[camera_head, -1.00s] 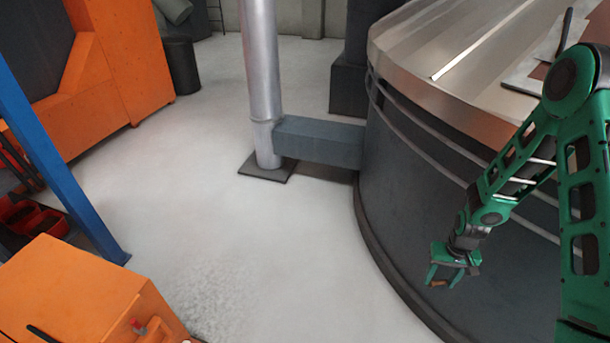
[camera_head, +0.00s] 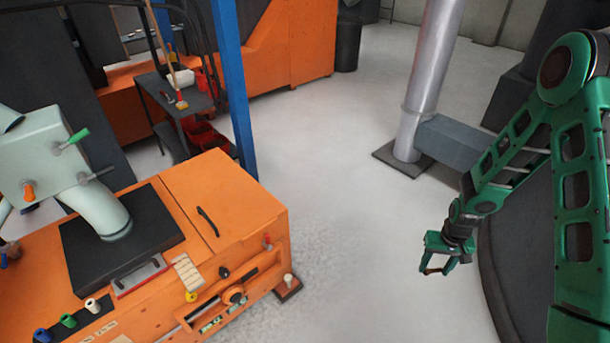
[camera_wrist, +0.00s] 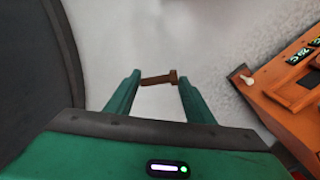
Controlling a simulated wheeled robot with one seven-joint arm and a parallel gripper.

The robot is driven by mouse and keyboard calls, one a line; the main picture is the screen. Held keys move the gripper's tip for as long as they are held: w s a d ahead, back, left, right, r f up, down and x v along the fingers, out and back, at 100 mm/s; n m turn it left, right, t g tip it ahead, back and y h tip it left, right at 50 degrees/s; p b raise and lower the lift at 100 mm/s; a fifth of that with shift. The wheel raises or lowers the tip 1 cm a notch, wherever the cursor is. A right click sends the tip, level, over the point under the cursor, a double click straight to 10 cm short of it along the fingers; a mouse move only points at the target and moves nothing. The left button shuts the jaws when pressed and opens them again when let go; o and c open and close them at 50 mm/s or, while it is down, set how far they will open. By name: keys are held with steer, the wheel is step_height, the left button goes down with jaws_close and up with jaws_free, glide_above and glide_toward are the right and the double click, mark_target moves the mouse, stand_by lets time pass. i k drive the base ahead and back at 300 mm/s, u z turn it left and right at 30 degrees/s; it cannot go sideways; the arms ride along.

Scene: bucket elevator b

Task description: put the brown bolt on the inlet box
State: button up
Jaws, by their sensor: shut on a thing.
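My gripper (camera_head: 437,266) is over the floor at right of centre in the head view, fingers pointing down. It is shut on the brown bolt (camera_wrist: 158,80), which lies crosswise between the two fingertips in the wrist view, its head at the right finger. The bolt is small in the head view. A large orange box-like machine (camera_head: 235,205) fills the lower left, with a black plate and a pale green chute on top. I cannot tell whether it is the inlet box. My gripper is to the right of it, apart from it.
Several coloured knob-like pieces (camera_head: 67,320) sit on the machine's front left. A blue post (camera_head: 233,90) and a dark cart (camera_head: 185,105) stand behind it. A silver pipe (camera_head: 430,75) and a dark round tank (camera_head: 520,250) are at right. Open floor lies between.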

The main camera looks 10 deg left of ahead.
mark_target(27, 283)
steer(key=z, duration=0.1)
steer(key=i, duration=0.1)
steer(key=u, duration=2.25)
steer(key=i, duration=0.5)
steer(key=z, duration=0.05)
steer(key=k, duration=0.8)
steer(key=u, duration=0.2)
steer(key=i, duration=0.55)
steer(key=z, duration=0.05)
